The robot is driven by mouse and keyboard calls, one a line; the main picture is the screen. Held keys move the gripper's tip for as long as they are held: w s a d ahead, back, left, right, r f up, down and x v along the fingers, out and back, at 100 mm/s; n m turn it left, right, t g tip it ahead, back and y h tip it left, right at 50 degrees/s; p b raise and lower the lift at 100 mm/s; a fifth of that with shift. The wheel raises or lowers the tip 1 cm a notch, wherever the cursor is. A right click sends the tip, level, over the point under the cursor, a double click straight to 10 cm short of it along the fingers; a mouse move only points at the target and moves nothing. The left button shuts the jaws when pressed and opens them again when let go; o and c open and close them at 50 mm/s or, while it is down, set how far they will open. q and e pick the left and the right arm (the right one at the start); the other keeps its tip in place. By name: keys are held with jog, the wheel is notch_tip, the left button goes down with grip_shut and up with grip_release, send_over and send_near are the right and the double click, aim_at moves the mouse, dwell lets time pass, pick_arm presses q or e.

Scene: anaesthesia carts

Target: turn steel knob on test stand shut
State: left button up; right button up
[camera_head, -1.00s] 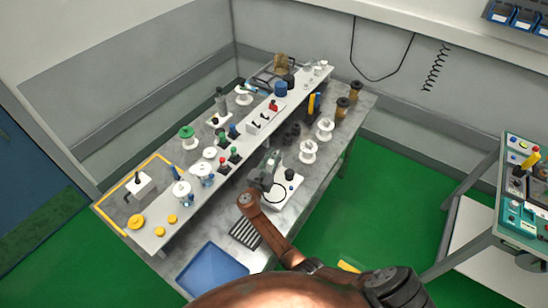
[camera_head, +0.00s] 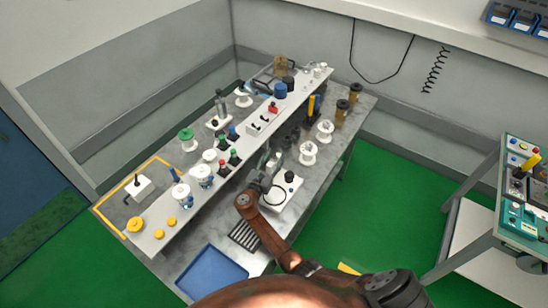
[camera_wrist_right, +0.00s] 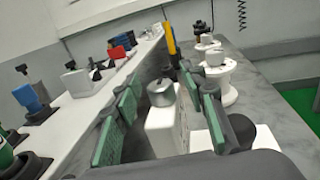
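The test stand is a white box (camera_head: 285,194) on the bench, just right of my right gripper (camera_head: 270,167) in the head view. In the right wrist view the steel knob (camera_wrist_right: 160,93) is a short grey cylinder on top of the white stand (camera_wrist_right: 164,132). My right gripper (camera_wrist_right: 160,84) is open, with one green-padded finger on each side of the knob in the picture. Gaps show between pads and knob, and nothing is held. In the head view the knob is too small and covered to make out. My left gripper is not in view.
A black knob (camera_head: 290,176) stands on the same box. White spools (camera_head: 308,153) stand to the right along the bench. The raised white shelf (camera_head: 222,178) with several coloured parts runs along the left. A blue tray (camera_head: 212,272) lies at the near end.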

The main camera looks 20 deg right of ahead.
aim_at(273, 159)
jog(key=shift+s+a, duration=0.1)
jog(key=shift+a, duration=0.05)
jog(key=v, duration=0.7)
jog(key=shift+s, duration=0.1)
jog(key=shift+a, duration=0.15)
